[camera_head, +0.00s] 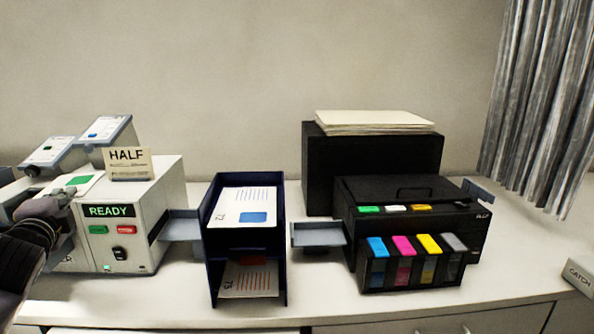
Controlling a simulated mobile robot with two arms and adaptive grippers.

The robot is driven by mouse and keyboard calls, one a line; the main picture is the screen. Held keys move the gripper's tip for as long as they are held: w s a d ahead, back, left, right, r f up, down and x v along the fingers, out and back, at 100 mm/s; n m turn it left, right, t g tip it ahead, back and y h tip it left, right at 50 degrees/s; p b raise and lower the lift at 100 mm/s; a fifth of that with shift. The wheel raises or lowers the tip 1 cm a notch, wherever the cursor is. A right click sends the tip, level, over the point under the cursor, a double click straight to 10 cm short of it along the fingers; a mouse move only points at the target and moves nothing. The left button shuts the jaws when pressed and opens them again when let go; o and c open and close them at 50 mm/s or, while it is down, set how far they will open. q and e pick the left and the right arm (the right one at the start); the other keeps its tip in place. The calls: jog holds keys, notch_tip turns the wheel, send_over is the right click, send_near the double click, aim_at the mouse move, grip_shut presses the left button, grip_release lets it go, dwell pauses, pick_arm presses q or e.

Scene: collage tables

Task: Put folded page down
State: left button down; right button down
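A white page with a green square (88,190) shows at the left, over the top of the cream machine with the "READY" display (147,222). I cannot tell whether this page rests on the machine or is held. My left gripper (42,212) is at the left edge, in front of the machine's left side and close to this page. Its fingertips are partly hidden and dark, so I cannot see whether they are open or shut. My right gripper is out of view.
A dark blue two-level tray (208,246) holds printed pages on both levels. A black printer (340,205) with colored ink tanks stands to its right, before a black box (318,165) bearing a paper stack (372,121). A "HALF" sign (128,163) tops the machine.

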pick_arm(q)
jog(key=s+d+f+m+t+h, duration=0.1)
jog(key=s+d+f+m+h, duration=0.4)
jog(key=d+f, duration=0.85)
jog(key=shift+s+d+f+h, duration=0.45)
jog(key=shift+s+d+f, duration=1.8)
jog(key=shift+s+d, duration=1.2)
jog(key=shift+s+d+f+h, duration=0.45)
jog(key=shift+s+d+f, duration=2.1)
jog(key=shift+d, duration=1.5)
jog(key=shift+n, duration=0.3)
jog(key=s+f+b, duration=0.1)
jog(key=s+f, duration=0.1)
jog(key=s, duration=0.1)
jog(key=s+f+b, duration=0.1)
jog(key=s+f, duration=0.1)
jog(key=s+f+b, duration=0.1)
jog(key=s+f, duration=0.1)
jog(key=s, duration=0.1)
jog(key=shift+s+b, duration=0.35)
